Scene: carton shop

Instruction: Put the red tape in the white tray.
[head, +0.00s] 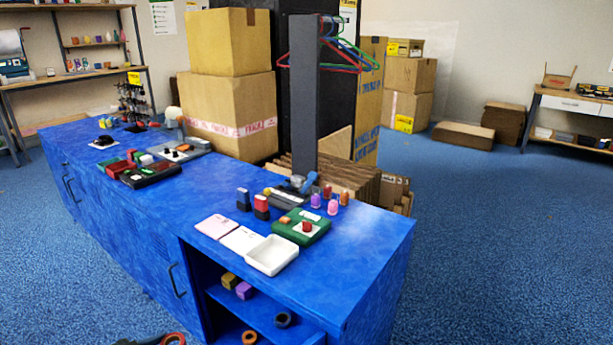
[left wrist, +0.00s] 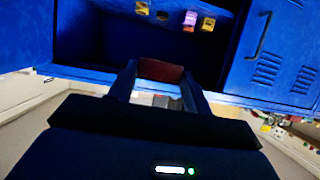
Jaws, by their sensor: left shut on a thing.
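The red tape (left wrist: 161,70) is between the two fingers of my left gripper (left wrist: 160,78) in the left wrist view, and the gripper is shut on it. In the head view the tape (head: 174,338) shows as a red ring at the bottom edge, partly cut off, in front of the blue counter and below its top. The white tray (head: 291,256) lies on the counter top near its front edge; no item shows in it. My right gripper is not in view.
A dark post (head: 318,100) with hangers rises behind. The open cabinet below holds a purple block (head: 244,290), a dark ring (head: 283,320) and an orange ring (head: 249,338).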

